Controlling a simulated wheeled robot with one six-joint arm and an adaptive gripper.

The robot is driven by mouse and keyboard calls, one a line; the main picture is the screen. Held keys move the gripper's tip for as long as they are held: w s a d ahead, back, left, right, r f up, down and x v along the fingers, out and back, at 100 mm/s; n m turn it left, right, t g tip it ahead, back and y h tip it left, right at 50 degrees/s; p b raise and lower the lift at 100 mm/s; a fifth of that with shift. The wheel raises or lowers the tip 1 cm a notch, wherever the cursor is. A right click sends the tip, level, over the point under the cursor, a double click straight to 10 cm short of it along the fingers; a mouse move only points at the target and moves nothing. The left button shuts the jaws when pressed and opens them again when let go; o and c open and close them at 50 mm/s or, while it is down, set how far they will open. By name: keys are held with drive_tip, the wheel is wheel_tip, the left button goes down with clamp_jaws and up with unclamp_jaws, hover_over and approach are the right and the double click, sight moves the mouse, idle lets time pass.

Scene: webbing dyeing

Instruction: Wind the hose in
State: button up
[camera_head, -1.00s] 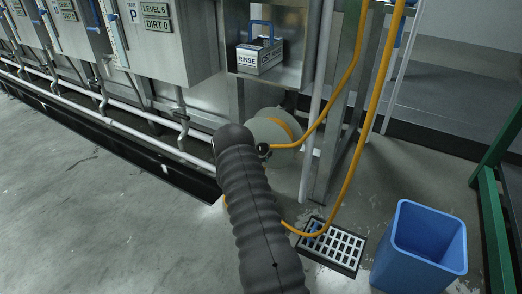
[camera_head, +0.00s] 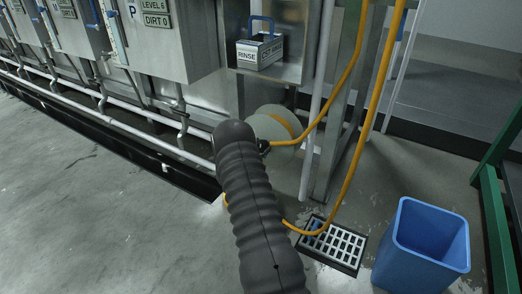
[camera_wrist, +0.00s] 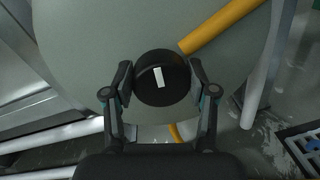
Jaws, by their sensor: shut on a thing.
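The hose reel (camera_head: 275,124) is a pale grey-green drum low by the machine frame in the head view. Its round face (camera_wrist: 85,45) fills much of the wrist view. The orange hose (camera_head: 348,170) runs from the reel up to the right and hangs in a loop down to the floor; a piece also shows in the wrist view (camera_wrist: 222,25). My gripper (camera_wrist: 161,85) is shut on a round black knob (camera_wrist: 160,65) with a white mark, on the reel's face. In the head view my arm hides the gripper and part of the reel.
A floor drain grate (camera_head: 330,245) lies under the hose loop. A blue bin (camera_head: 425,245) stands to its right, beside a green frame (camera_head: 492,200). A RINSE box (camera_head: 260,52) sits on the shelf above the reel. Open floor is at left.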

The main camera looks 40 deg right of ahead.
drive_tip(key=m+b, duration=0.2)
drive_tip(key=b, duration=0.1)
drive_tip(key=m+b, duration=0.2)
drive_tip(key=b, duration=0.1)
drive_tip(key=shift+f, duration=0.3)
drive_tip(key=m+b, duration=0.2)
drive_tip(key=m, duration=0.1)
drive_tip(key=shift+d+r+m+y, duration=0.1)
drive_tip(key=shift+r+m+y, duration=0.1)
drive_tip(key=shift+m+y, duration=0.1)
drive_tip(key=m, duration=0.5)
drive_tip(key=shift+s+m+t+y, duration=0.15)
drive_tip(key=shift+m+t+y, duration=0.15)
drive_tip(key=shift+m+t, duration=0.1)
drive_tip(key=m, duration=0.5)
drive_tip(key=shift+f+m+t, duration=0.1)
drive_tip(key=shift+m+t, duration=0.2)
drive_tip(key=shift+m, duration=0.1)
drive_tip(key=o, duration=1.2)
drive_tip(key=shift+c, duration=0.2)
